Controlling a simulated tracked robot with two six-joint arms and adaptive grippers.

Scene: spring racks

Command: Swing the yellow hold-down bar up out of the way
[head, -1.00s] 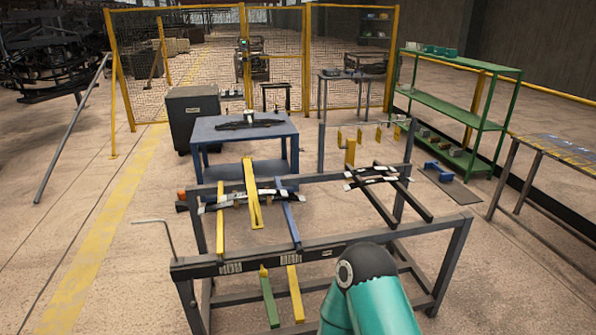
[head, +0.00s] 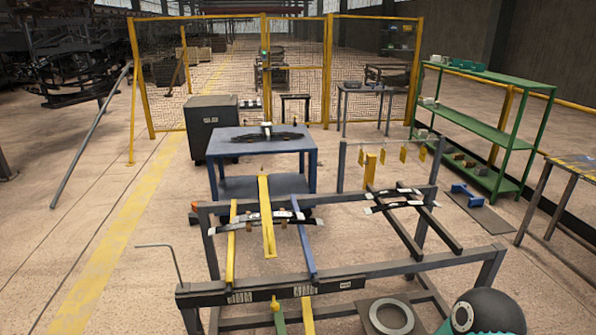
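The yellow hold-down bar (head: 267,230) is in the middle of the head view. It lies over the leaf spring (head: 290,216) at the left part of the dark rack (head: 370,270), its near end pointing toward me. The spring runs crosswise, between a yellow rail (head: 231,250) and a blue rail (head: 306,252). Neither gripper shows in the head view. Only a rounded dark and teal part of my arm shows at the bottom right, apart from the bar in the picture.
A second leaf spring (head: 400,201) lies on dark rails at the rack's right. A blue table (head: 262,146) stands behind the rack and green shelves (head: 490,130) at the right. A bent rod (head: 160,247) rises at the rack's near left. Floor at the left is clear.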

